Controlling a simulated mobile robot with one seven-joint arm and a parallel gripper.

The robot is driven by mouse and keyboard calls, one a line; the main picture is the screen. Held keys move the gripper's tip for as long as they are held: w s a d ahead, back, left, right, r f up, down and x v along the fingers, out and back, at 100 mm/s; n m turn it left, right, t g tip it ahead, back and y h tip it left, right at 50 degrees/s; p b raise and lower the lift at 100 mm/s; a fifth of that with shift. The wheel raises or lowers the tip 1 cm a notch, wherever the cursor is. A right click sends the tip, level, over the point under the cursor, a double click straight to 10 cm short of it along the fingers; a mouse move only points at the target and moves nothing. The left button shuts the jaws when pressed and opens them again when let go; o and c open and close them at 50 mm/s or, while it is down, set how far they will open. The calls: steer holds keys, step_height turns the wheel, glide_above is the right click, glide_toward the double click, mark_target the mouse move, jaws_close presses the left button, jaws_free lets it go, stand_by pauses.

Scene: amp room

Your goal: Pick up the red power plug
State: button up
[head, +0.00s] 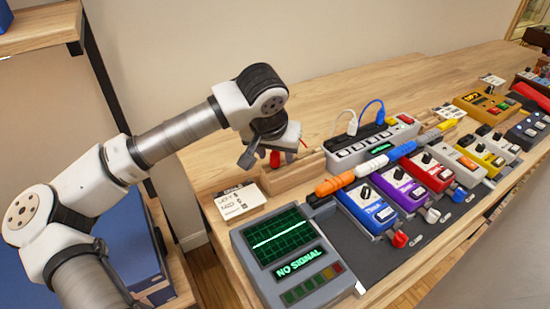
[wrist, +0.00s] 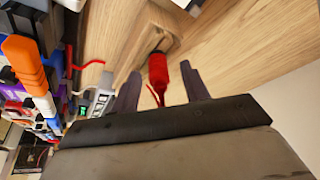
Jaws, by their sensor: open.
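The red power plug (wrist: 158,70) stands out from a wooden holder (wrist: 153,38) in the wrist view, with a bit of red cord by its near end. In the head view the plug (head: 275,159) shows as a small red piece just under my gripper (head: 270,150). My gripper (wrist: 160,82) is open in the wrist view, with one dark finger on each side of the plug. Gaps show between the plug and both fingers. The cord's full run is hidden.
A wooden rail (head: 292,177) stands close to my gripper. A white power strip (head: 352,150) with white and blue plugs lies to its right. A NO SIGNAL screen (head: 290,250), a paper card (head: 240,201) and several coloured pedals fill the front. Bare wood lies behind.

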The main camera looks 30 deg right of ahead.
steer(key=shift+c, duration=0.3)
jaws_close()
steer(key=shift+r, duration=0.2)
